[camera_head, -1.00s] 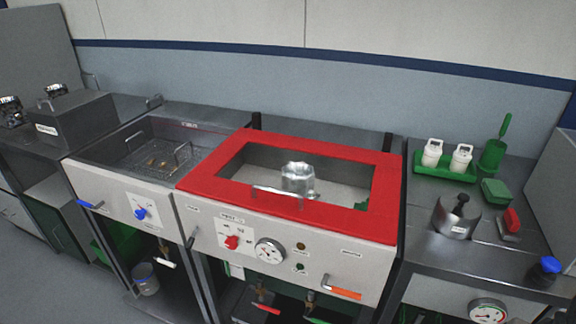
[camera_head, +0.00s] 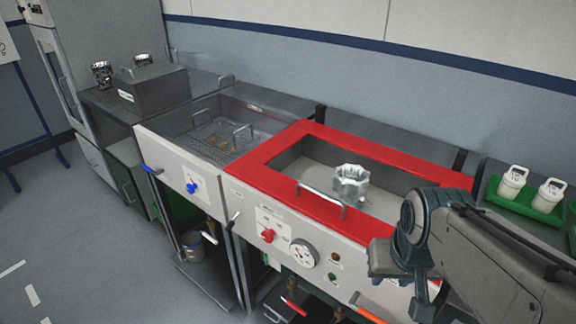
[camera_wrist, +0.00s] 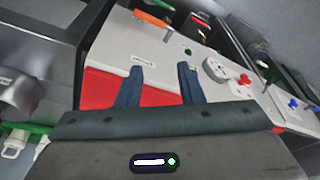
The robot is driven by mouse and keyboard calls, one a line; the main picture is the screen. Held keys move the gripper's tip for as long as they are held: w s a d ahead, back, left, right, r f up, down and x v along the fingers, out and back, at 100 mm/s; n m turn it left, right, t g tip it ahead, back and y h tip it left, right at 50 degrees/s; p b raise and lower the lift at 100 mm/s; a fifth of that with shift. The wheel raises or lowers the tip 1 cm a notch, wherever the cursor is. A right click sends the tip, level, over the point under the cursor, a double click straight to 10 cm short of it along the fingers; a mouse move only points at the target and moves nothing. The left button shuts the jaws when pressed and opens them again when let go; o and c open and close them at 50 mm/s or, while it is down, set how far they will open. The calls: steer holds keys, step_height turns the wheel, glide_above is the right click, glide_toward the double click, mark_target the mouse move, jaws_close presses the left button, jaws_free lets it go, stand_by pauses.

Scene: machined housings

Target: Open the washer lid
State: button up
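The washer lid (camera_head: 277,179) is a red frame around a window, lying flat on the white-fronted washer in the head view. A metal bar handle (camera_head: 322,199) runs along its front edge. A silver faceted housing (camera_head: 350,183) shows within the window. Part of the red lid also shows in the wrist view (camera_wrist: 101,89), behind and between the fingers. My gripper (camera_wrist: 160,70) is open and empty, its two dark fingers apart over the lid's edge and the front panel. In the head view my arm covers the lid's right front corner, right of the handle.
The front panel bears a red knob (camera_head: 268,236), a gauge (camera_head: 304,253) and an orange-handled lever (camera_head: 368,313). An open basin with a wire basket (camera_head: 222,135) is at left. A green tray (camera_head: 533,207) with white bottles stands at right. Floor at left is clear.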

steer(key=w+a+r+n+h+b, duration=0.1)
steer(key=w+a+r+n, duration=0.15)
steer(key=w, duration=0.25)
steer(key=w+a+r+n, duration=0.2)
steer(key=w+r, duration=0.1)
steer(key=w, duration=0.2)
steer(key=n+g+b, duration=0.1)
steer(key=n+b, duration=0.1)
steer(key=n, duration=0.5)
glide_toward(322, 193)
steer(key=f, duration=0.5)
steer(key=w+f, duration=0.1)
steer(key=f, duration=0.2)
steer(key=shift+w+d+b, duration=0.1)
steer(key=shift+d+b, duration=0.2)
steer(key=shift+b, duration=0.05)
steer(key=shift+r, duration=0.1)
steer(key=shift+c, duration=0.3)
jaws_close()
